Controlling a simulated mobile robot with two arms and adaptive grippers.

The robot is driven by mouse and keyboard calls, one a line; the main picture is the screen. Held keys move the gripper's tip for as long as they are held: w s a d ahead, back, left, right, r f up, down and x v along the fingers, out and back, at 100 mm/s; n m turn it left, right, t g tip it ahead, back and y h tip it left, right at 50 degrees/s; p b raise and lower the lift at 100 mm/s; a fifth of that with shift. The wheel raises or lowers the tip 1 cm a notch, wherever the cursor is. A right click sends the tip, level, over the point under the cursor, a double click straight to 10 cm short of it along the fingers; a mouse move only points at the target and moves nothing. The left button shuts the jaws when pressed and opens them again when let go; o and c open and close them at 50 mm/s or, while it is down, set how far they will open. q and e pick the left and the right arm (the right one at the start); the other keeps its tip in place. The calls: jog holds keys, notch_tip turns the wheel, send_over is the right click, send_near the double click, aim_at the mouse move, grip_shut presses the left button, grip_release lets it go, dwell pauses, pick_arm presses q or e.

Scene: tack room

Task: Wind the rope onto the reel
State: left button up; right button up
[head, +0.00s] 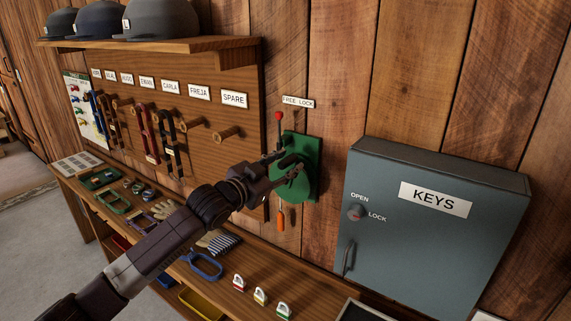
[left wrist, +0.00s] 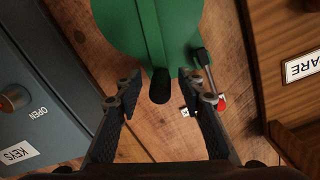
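The green reel (head: 305,160) is mounted on the plank wall, and its green body fills the top of the left wrist view (left wrist: 150,25). A black crank knob (left wrist: 160,90) sticks out from it. My left gripper (head: 287,170) is at the reel's front; in the left wrist view its fingers (left wrist: 160,82) are apart, one on each side of the knob, with gaps showing. A lever with a red knob (head: 278,116) stands at the reel's upper left, under the FREE LOCK label (head: 298,102). An orange piece (head: 281,219) hangs below the reel. I cannot make out any rope. My right gripper is not in view.
A grey-blue key cabinet (head: 430,235) stands right of the reel. A peg board (head: 225,100) with name tags and hanging tack is on the left. The bench (head: 222,287) below holds gloves, a brush and small coloured items.

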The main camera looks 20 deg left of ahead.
pick_arm(q)
jog(key=shift+s, duration=0.1)
jog(key=v, duration=1.2)
jog(key=shift+f, duration=0.1)
jog(key=w+n+b, duration=0.1)
jog(key=b, duration=0.2)
jog(key=w+n+b, duration=0.1)
jog(key=b, duration=0.3)
jog(key=w+d+n+b, duration=0.1)
jog(key=w+b, duration=0.1)
jog(key=b, duration=0.1)
jog(key=shift+w+d+f+h+b, duration=0.1)
jog(key=shift+f+h+b, duration=0.2)
jog(key=shift+f+b, duration=0.1)
jog(key=shift+w+d+r+n+p, duration=0.2)
jog(key=shift+w+r+n+p, duration=0.1)
jog(key=shift+w+p, duration=0.1)
jog(key=shift+p+x, duration=1.05)
jog(key=shift+x, duration=2.35)
jog(key=shift+c, duration=0.6)
